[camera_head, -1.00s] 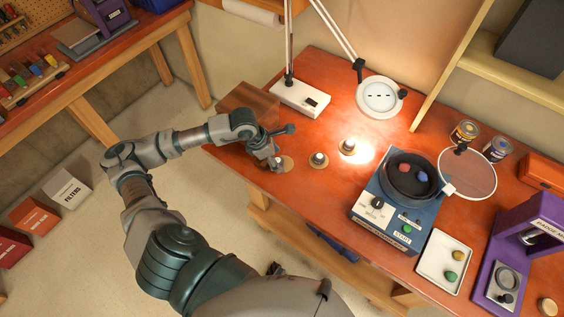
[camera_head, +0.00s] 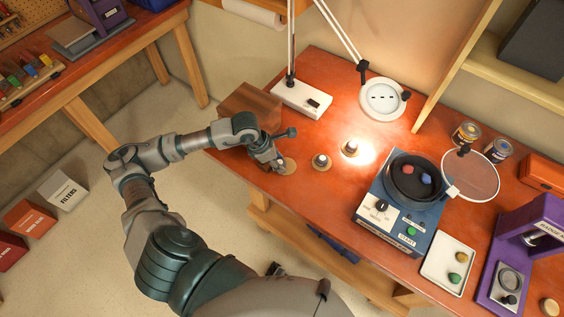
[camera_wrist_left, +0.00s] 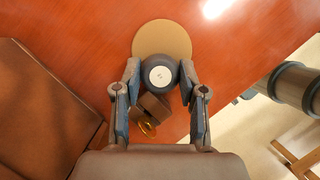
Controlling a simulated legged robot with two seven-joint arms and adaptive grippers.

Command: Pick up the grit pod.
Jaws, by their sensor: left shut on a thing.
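The grit pod (camera_wrist_left: 160,76), a dark grey round pod with a white marked top, sits between the two fingers of my left gripper (camera_wrist_left: 160,84) in the left wrist view. The fingers are shut on it from both sides. The mark on its top is too small to read. A tan round disc (camera_wrist_left: 161,36) lies behind it, partly hidden by the pod. In the head view my left gripper (camera_head: 277,161) is at the left edge of that disc (camera_head: 289,166), over the workbench, and mostly hides the pod. My right gripper is not in view.
Two similar pods stand on discs to the right: a near one (camera_head: 320,161) and a lamp-lit one (camera_head: 350,148). A brown wooden block (camera_head: 246,107) is close behind my gripper. A blue machine (camera_head: 382,214) and a white tray (camera_head: 443,275) stand farther right.

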